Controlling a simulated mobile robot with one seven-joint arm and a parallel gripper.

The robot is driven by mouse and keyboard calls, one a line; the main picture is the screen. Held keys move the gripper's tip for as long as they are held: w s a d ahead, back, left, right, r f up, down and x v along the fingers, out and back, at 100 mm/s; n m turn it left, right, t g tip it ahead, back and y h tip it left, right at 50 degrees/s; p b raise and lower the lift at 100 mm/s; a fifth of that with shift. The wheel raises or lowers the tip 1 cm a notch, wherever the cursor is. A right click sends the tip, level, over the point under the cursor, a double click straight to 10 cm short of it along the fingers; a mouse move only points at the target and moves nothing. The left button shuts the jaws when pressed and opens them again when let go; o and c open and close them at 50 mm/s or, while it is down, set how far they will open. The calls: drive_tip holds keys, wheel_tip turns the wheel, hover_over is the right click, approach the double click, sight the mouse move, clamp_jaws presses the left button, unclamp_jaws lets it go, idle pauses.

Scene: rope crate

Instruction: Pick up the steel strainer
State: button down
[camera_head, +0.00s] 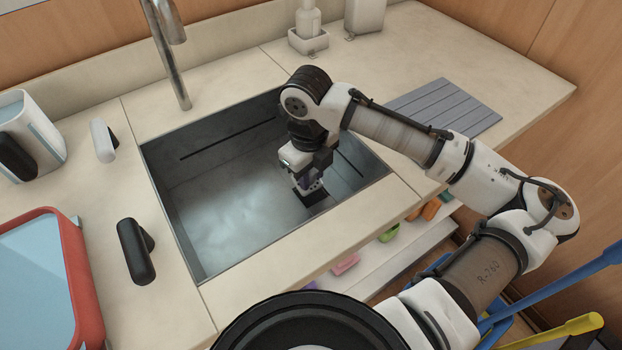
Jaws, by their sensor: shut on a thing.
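The steel strainer (311,188) is a small pale piece with dark dots, low inside the steel sink (215,200) toward its right side. My gripper (304,179) reaches down into the sink and is shut on the strainer. The gripper hides most of it, so its full shape is not clear. A dark square patch (316,202) lies on the sink floor just below the strainer. I cannot tell whether the strainer touches the floor.
A tap (172,60) stands behind the sink. A black-handled item (134,252), a white one (103,140) and a red-rimmed tray (82,285) lie left on the counter. A grey ridged mat (445,108) lies right. The sink's left part is clear.

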wheel_tip(320, 180, up, 17)
drive_tip(key=shift+p, duration=0.3)
idle(0.5)
wheel_tip(320, 180, down, 10)
drive_tip(key=g+p, duration=0.1)
drive_tip(key=p, duration=0.1)
drive_tip(key=g+h+p, duration=0.1)
drive_tip(key=p, duration=0.2)
drive_tip(key=shift+w+d+f+h+p, duration=0.1)
drive_tip(key=shift+f+h+p, duration=0.05)
drive_tip(key=shift+h+p, duration=0.15)
drive_tip(key=shift+p, duration=0.3)
drive_tip(key=shift+w+a+b+x, duration=0.1)
drive_tip(key=shift+a+b+x, duration=0.05)
drive_tip(key=shift+b+x, duration=0.55)
drive_tip(key=shift+w+a+b+x, duration=0.15)
drive_tip(key=shift+b+x, duration=0.2)
drive_tip(key=shift+x, duration=0.6)
drive_tip(key=shift+w+a+b+x, duration=0.1)
drive_tip(key=shift+b+x, duration=0.45)
drive_tip(key=shift+x, duration=0.25)
drive_tip(key=shift+f, duration=0.15)
drive_tip(key=shift+w+a+b+x, duration=0.15)
drive_tip(key=shift+b+x, duration=0.35)
drive_tip(key=shift+x, duration=0.3)
drive_tip(key=shift+w+a+b+x, duration=0.15)
drive_tip(key=shift+b+x, duration=0.35)
drive_tip(key=shift+x, duration=0.3)
